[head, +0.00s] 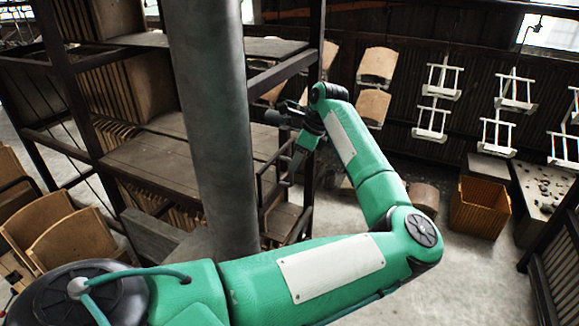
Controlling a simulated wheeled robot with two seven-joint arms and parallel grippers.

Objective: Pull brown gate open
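A dark brown barred frame (275,194), which may be the brown gate, stands upright beside the shelving, right of the grey column. A dark slatted panel (556,262) at the right edge could also be a gate; I cannot tell which one is meant. My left arm reaches in from the lower left, bends at the elbow and comes back toward the shelving. My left gripper (285,122) is small and dark, above the barred frame. Whether it touches anything is unclear, and its finger opening is too small to read. My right gripper is out of view.
A thick grey column (212,115) stands in front of wooden shelving (155,160). Wooden chair seats (75,237) are at the lower left. An orange-brown crate (480,208) stands on the floor. Floor at lower right is clear.

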